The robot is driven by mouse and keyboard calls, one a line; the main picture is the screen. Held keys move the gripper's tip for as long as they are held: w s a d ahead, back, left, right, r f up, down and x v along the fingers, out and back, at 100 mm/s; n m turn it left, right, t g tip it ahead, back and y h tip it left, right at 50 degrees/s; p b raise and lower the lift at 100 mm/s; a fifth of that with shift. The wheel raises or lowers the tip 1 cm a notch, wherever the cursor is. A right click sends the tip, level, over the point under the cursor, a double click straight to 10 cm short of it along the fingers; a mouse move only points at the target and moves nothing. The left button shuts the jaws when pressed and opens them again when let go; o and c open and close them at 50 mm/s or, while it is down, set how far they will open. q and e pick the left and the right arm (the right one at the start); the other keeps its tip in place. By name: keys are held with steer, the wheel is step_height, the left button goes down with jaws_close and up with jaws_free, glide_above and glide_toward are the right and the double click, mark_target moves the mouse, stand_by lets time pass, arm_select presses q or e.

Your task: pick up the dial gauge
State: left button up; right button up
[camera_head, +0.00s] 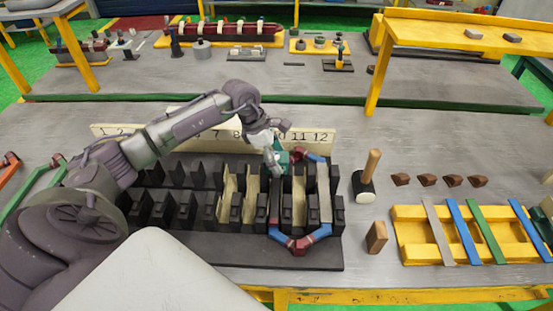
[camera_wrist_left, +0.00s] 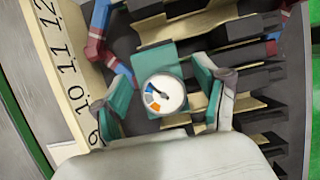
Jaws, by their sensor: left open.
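The dial gauge (camera_wrist_left: 163,93) shows in the left wrist view as a white round dial with a needle and blue and orange marks, on a teal body. In the head view its teal body (camera_head: 285,158) is partly hidden by my left gripper (camera_head: 274,150), over the back of the black slotted stator block near numbers 10 and 11. In the left wrist view my left gripper (camera_wrist_left: 165,88) is open, with one finger on each side of the gauge and gaps visible between. My right gripper is not in view.
The black stator block (camera_head: 200,248) holds cream slot liners and a red-and-blue coil (camera_head: 295,243). A numbered board (camera_head: 320,135) stands behind it. A mallet (camera_head: 368,178), brown wedges (camera_head: 427,180) and a yellow rack (camera_head: 412,250) of coloured strips lie to the right.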

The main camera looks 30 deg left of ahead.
mark_target(285, 157)
arm_select(q)
steer(key=shift+c, duration=0.3)
steer(key=c, duration=1.2)
steer(key=shift+r, duration=0.15)
steer(key=r+b, duration=0.1)
steer(key=r, duration=0.1)
steer(key=r+b, duration=0.1)
steer(key=r, duration=0.1)
steer(key=shift+d+b, duration=0.25)
steer(key=shift+b, duration=0.05)
steer(key=d+r, duration=0.5)
steer(key=r, duration=0.1)
steer(key=d+r, duration=0.5)
steer(key=d, duration=0.1)
steer(key=shift+r, duration=0.4)
